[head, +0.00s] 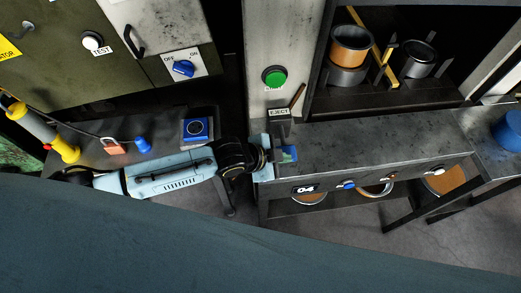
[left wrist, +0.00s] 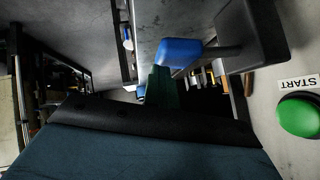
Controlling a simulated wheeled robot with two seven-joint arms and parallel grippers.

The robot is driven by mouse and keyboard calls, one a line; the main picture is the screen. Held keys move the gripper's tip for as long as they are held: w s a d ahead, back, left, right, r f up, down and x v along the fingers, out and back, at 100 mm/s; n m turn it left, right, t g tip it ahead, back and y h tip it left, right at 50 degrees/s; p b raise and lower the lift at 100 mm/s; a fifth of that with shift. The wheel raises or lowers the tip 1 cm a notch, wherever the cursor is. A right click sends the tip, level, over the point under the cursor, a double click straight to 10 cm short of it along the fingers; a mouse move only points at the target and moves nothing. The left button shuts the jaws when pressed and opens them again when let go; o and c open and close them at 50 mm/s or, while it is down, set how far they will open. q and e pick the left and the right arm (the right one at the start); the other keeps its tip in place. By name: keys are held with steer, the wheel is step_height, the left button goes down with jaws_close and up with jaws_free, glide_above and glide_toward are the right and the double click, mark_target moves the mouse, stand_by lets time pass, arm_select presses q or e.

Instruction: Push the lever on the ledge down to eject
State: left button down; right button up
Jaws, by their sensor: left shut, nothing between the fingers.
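The lever has a blue handle (head: 291,153) that sticks out from a dark mount below the EJECT label (head: 279,112) at the left end of the grey ledge (head: 375,143). In the left wrist view the blue handle (left wrist: 180,52) is on a short dark bar coming from a dark block (left wrist: 250,35). My left gripper (head: 274,156) is shut and empty, right at the handle in the head view. In the left wrist view its dark green fingertips (left wrist: 162,85) overlap the handle's near end. I cannot tell whether they touch it. My right gripper is not in view.
A green START button (head: 274,76) is on the pale post above the lever. Cups (head: 350,48) stand in the dark cabinet behind the ledge. The ledge front carries small buttons (head: 348,184).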

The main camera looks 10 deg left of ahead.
arm_select(q)
steer(key=v, duration=1)
steer(key=shift+s+d+r, duration=0.25)
steer(key=shift+s+r, duration=0.05)
steer(key=shift+r, duration=0.05)
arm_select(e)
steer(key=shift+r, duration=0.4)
